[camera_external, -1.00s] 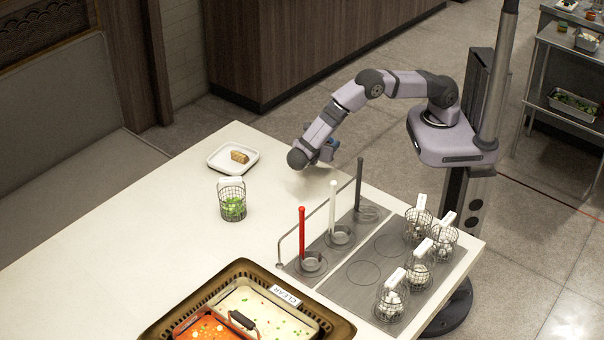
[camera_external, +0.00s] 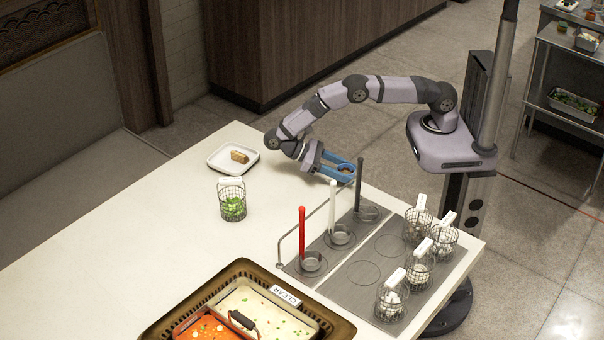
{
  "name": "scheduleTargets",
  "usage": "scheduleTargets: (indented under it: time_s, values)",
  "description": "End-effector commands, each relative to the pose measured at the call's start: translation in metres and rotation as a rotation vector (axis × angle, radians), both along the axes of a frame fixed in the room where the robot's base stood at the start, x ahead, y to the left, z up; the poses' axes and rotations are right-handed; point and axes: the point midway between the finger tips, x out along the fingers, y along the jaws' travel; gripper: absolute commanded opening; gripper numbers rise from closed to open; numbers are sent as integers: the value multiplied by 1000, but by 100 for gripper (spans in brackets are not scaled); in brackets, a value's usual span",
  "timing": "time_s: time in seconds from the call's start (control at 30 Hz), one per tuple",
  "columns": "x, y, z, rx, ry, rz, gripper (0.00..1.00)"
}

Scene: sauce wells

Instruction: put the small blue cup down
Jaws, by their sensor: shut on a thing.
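My gripper (camera_external: 340,171) is at the far right side of the white table, level and pointing to the right, just behind the grey rack. Its blue fingers are shut on a small round thing, which I take to be the small blue cup (camera_external: 346,168); a brownish spot shows inside it. The cup is small and partly hidden by the fingers. It appears to be above the table near the edge; I cannot tell whether it touches anything.
A dark-handled ladle (camera_external: 359,184) stands close to my gripper, with white (camera_external: 332,207) and red (camera_external: 302,230) ones nearer. Wire baskets (camera_external: 418,265) stand at right, and one with greens (camera_external: 232,204) at left. A white plate (camera_external: 214,160) holds food. The table's middle is clear.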

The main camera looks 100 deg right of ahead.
Motion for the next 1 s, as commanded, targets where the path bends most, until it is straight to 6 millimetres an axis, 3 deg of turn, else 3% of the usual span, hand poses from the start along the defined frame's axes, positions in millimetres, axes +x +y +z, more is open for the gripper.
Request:
scheduleTargets:
  time_s: [0.37, 0.57, 0.8, 1.0]
  values:
    - [26, 39, 14, 6, 19, -466, 24]
    - [50, 60, 30, 7, 17, -794, 24]
    - [97, 75, 60, 13, 11, -1253, 24]
    - [146, 67, 93, 18, 9, -1648, 24]
